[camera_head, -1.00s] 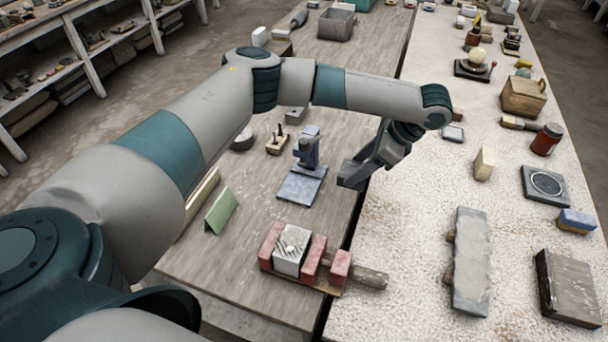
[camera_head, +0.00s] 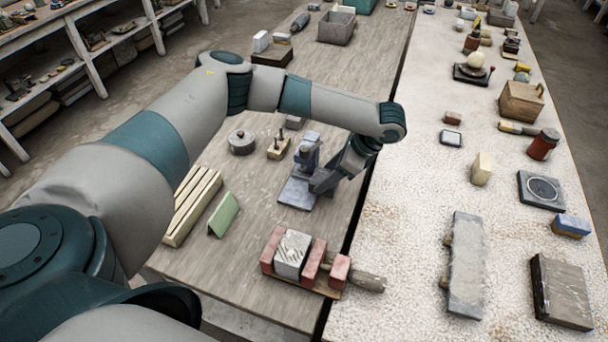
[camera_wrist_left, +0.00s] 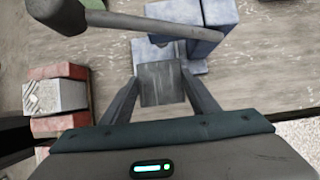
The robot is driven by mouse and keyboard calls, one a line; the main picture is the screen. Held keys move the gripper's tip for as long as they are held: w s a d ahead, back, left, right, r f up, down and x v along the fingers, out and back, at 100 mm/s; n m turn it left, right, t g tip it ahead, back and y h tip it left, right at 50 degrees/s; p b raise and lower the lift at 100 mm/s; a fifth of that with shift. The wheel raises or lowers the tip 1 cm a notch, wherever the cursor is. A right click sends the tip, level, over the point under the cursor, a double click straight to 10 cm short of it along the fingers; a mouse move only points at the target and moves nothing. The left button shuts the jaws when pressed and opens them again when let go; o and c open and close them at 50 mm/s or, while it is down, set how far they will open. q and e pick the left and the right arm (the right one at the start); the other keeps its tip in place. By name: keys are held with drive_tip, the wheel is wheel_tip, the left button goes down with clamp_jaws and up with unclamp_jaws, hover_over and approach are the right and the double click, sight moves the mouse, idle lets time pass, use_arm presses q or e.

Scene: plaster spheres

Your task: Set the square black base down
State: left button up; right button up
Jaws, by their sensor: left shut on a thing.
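The square black base (camera_wrist_left: 163,84) is a dark grey square plate between the fingers of my left gripper (camera_wrist_left: 161,92) in the wrist view. My left gripper is shut on it. In the head view my left gripper (camera_head: 322,183) is low beside the blue stand (camera_head: 306,152), over the right part of its flat blue plate (camera_head: 296,195). There the black base is hard to tell apart from the dark fingers. Whether it touches the plate or table cannot be told. My right gripper is not in view.
Red blocks with a grey-white cube (camera_head: 292,255) stand in front. A green wedge (camera_head: 223,214) and a slatted cream piece (camera_head: 191,205) lie left. A dark rod with a thick end (camera_wrist_left: 130,22) crosses the wrist view. A gap separates the wooden table from the pale table (camera_head: 415,210).

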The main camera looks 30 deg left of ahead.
sight(315, 175)
use_arm(q)
drive_tip(key=shift+s+a+f+p, duration=0.15)
drive_tip(key=shift+a+f, duration=0.2)
drive_tip(key=shift+a, duration=0.25)
drive_tip(key=shift+s+a+f+p, duration=0.1)
drive_tip(key=shift+a+f+p, duration=0.15)
drive_tip(key=shift+a, duration=0.4)
drive_tip(key=shift+s+a+f+p, duration=0.15)
drive_tip(key=shift+a+f, duration=0.25)
drive_tip(key=shift+a, duration=0.2)
drive_tip(key=shift+s+a+f, duration=0.15)
drive_tip(key=shift+a+f, duration=0.05)
drive_tip(key=shift+a, duration=0.4)
drive_tip(key=shift+s+a+f+p, duration=0.2)
drive_tip(key=shift+a+f+p, duration=0.4)
drive_tip(key=shift+a+p, duration=0.05)
drive_tip(key=shift+a+f, duration=0.15)
drive_tip(key=shift+f, duration=0.15)
